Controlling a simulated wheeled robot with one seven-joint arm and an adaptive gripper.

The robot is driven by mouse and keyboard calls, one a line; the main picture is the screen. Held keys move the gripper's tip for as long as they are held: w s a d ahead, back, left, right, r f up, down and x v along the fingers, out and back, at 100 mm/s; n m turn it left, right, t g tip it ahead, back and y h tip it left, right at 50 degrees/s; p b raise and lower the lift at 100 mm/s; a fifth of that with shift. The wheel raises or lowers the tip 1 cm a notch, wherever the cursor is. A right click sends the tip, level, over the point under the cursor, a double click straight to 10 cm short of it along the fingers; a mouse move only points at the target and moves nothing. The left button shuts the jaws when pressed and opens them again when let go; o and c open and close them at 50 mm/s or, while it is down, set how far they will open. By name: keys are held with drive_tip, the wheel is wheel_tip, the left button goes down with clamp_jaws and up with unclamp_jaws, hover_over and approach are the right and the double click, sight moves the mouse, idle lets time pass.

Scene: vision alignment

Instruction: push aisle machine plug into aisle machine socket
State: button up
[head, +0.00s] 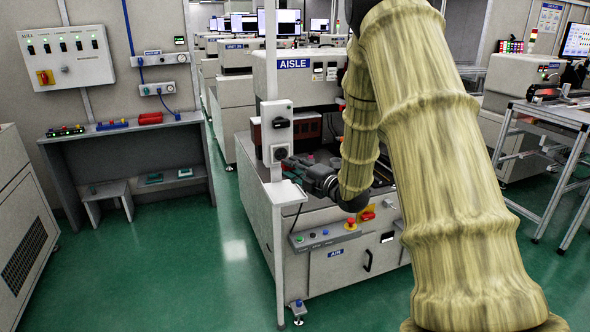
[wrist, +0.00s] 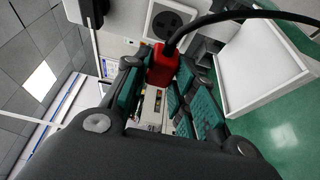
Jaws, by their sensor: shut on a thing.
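A red plug (wrist: 161,66) with a black cable is between the fingertips of my gripper (wrist: 163,72), which is shut on it in the wrist view. A round dark socket (wrist: 169,21) in a white box lies just above the plug in that view, and the socket face is open and empty. In the head view the socket (head: 280,153) is on the lower box of a white post in front of the aisle machine (head: 262,165). My gripper (head: 298,168) is just right of and below it.
A small white shelf (head: 286,191) juts from the post below my gripper. The black cable (wrist: 245,14) arcs to the right in the wrist view. A control panel (head: 325,237) with buttons is on the machine's front. The green floor (head: 190,262) at left is clear.

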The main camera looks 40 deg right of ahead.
drive_tip(key=shift+w+d, duration=0.25)
drive_tip(key=shift+w, duration=0.65)
drive_tip(key=shift+w+d, duration=0.25)
drive_tip(key=shift+w, duration=0.65)
drive_tip(key=shift+w+d, duration=0.25)
drive_tip(key=shift+w, duration=0.65)
drive_tip(key=shift+b, duration=0.45)
idle(0.9)
drive_tip(key=shift+w+d, duration=0.2)
drive_tip(key=shift+w, duration=0.3)
idle(0.4)
drive_tip(key=o, duration=1)
drive_tip(key=shift+s, duration=0.15)
drive_tip(key=s, duration=0.4)
drive_tip(key=s+d, duration=0.1)
drive_tip(key=s, duration=0.2)
drive_tip(key=s+d, duration=0.1)
drive_tip(key=s, duration=0.3)
drive_tip(key=shift+s, duration=0.35)
